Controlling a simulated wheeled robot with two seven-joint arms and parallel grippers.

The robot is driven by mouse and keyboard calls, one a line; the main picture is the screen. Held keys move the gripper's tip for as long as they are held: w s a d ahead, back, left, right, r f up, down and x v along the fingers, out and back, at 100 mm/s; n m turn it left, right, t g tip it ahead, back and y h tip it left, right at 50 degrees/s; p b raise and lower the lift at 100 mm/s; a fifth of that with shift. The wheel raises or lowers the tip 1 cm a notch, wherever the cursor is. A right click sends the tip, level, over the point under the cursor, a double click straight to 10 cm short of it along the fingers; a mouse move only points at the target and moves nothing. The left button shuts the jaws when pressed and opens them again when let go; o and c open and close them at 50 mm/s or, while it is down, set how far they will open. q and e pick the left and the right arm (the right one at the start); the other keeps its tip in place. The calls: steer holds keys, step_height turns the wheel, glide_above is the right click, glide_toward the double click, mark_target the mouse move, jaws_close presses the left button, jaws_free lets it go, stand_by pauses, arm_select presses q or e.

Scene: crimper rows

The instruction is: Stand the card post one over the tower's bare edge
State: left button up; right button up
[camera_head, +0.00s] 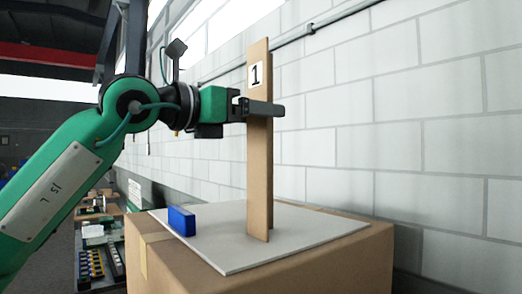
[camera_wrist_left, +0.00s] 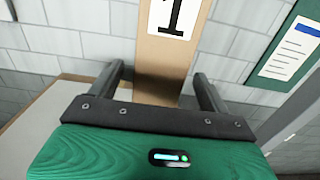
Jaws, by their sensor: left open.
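The card post (camera_head: 259,180) is a tall brown board with a white label marked 1 near its top. It stands upright on the grey sheet (camera_head: 215,245) on top of a cardboard box (camera_head: 310,275). My left gripper (camera_head: 262,108) is at the post's upper part, just below the label. In the left wrist view the post (camera_wrist_left: 165,75) stands between the open fingers of my left gripper (camera_wrist_left: 158,72), with a gap on each side. My right gripper is not in view. I cannot tell which thing is the tower.
A blue block (camera_head: 182,220) sits on the sheet, left of the post. A pale block wall (camera_head: 430,140) with a pipe runs behind and to the right. Benches with small items (camera_head: 95,262) stand at the lower left. A green notice board (camera_wrist_left: 285,50) hangs at the right.

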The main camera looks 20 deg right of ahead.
arm_select(q)
steer(key=shift+a, duration=0.2)
steer(key=c, duration=0.4)
steer(key=shift+d, duration=0.1)
steer(key=c, duration=1)
